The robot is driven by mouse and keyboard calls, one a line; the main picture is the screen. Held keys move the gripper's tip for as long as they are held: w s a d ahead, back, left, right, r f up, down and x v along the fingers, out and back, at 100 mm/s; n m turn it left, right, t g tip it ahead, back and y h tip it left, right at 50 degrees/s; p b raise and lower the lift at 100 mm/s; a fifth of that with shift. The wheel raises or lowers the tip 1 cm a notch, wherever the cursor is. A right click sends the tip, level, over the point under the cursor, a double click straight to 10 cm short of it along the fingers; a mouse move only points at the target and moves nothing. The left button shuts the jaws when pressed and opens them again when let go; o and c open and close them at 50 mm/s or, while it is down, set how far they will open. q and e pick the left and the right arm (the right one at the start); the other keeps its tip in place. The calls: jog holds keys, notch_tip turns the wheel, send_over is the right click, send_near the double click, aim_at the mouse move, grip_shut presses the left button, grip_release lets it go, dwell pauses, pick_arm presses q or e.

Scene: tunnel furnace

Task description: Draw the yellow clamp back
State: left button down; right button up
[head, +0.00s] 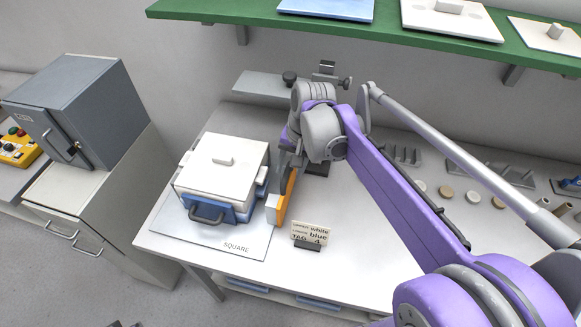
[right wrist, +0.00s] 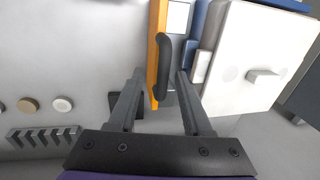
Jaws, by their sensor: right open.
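The yellow clamp (head: 287,198) is an upright orange-yellow plate beside the right side of the white and blue square box (head: 221,168). In the right wrist view the clamp (right wrist: 154,50) shows edge-on, with a dark bar handle (right wrist: 163,67) on it. My right gripper (head: 291,163) is at the clamp's far end, partly hidden by its own wrist. In the right wrist view the fingers of the right gripper (right wrist: 159,80) are open, one on each side of the handle's near end. I cannot tell if they touch it. My left gripper is out of view.
The box stands on a plate marked SQUARE (head: 237,246). A small label stand (head: 309,234) is close in front of the clamp. A green shelf (head: 350,30) hangs above. Small discs (head: 446,192) and racks lie at the right. The table's front middle is clear.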

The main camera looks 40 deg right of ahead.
notch_tip(320, 180, up, 10)
jog(key=s+d, duration=0.1)
jog(key=shift+s+d+r, duration=0.2)
jog(key=shift+s+r, duration=0.05)
jog(key=shift+s, duration=0.1)
dwell(0.3)
